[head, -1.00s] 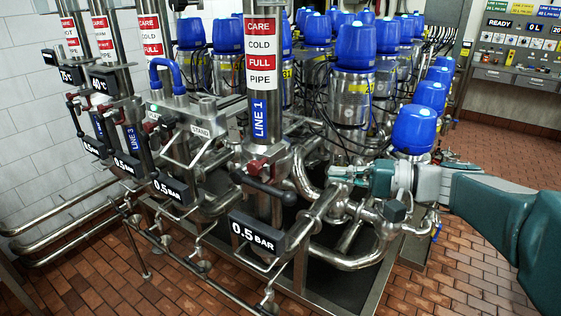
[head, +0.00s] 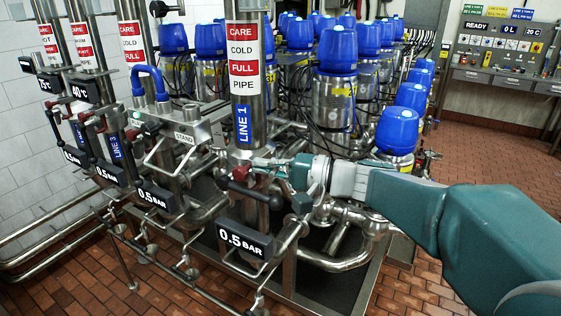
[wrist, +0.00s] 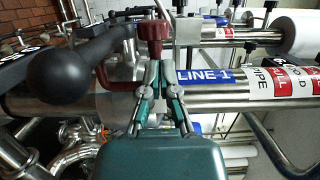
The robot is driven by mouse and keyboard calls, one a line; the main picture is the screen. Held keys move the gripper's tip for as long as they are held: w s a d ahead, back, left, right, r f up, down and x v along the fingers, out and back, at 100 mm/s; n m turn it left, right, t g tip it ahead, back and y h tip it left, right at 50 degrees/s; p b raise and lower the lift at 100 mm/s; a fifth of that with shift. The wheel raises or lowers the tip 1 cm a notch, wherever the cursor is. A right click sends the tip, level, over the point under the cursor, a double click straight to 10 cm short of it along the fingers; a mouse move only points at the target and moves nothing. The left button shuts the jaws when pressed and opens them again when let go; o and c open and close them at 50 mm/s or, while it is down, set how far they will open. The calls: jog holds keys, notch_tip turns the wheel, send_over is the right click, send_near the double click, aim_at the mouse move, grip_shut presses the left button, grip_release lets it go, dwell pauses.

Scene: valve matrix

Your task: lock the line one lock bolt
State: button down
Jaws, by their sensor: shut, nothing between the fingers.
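The line one pipe (head: 246,55) stands upright in the head view and carries the blue LINE 1 label (head: 243,124). At its valve is a red bolt head (head: 240,172), small and partly covered by my gripper. The wrist view shows a dark red knob (wrist: 153,33) just beyond my fingertips, and I cannot tell whether they touch it. A black handle with a ball end (head: 255,195) juts from the valve; it is large at the left of the wrist view (wrist: 65,78). My gripper (head: 262,165) is shut with nothing between its fingers, beside the valve.
The 0.5 BAR sign (head: 244,239) hangs below the handle. A blue hooked handle (head: 151,80) and a STAND sign (head: 184,138) are to the left. Blue-capped valves (head: 337,70) crowd behind. Brick floor (head: 430,280) is open at the front right.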

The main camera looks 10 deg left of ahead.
jog(key=shift+s+a, duration=0.1)
jog(key=shift+s, duration=0.4)
jog(key=s, duration=0.1)
jog(key=s+a, duration=0.1)
jog(key=s, duration=0.1)
jog(key=shift+s+a, duration=0.15)
jog(key=shift+s, duration=0.15)
jog(key=shift+w, duration=0.15)
